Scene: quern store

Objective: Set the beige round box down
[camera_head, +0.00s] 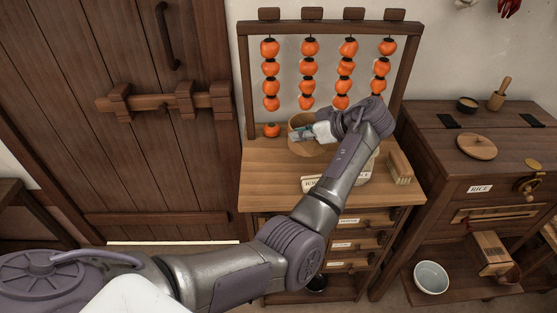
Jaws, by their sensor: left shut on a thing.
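The beige round box (297,122) is at the back of the small wooden cabinet's top (262,178), below the hanging orange fruit. My left gripper (305,134) reaches in from the right side of the box and is shut on its wall. The gripper and my forearm hide part of the box. I cannot tell whether its underside touches the cabinet top. My right gripper is not in view.
Strings of orange fruit (309,71) hang from a wooden frame just above. A single orange fruit (271,130) sits left of the box. A wooden rack (400,167) stands at the right edge. The cabinet top's front left is clear.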

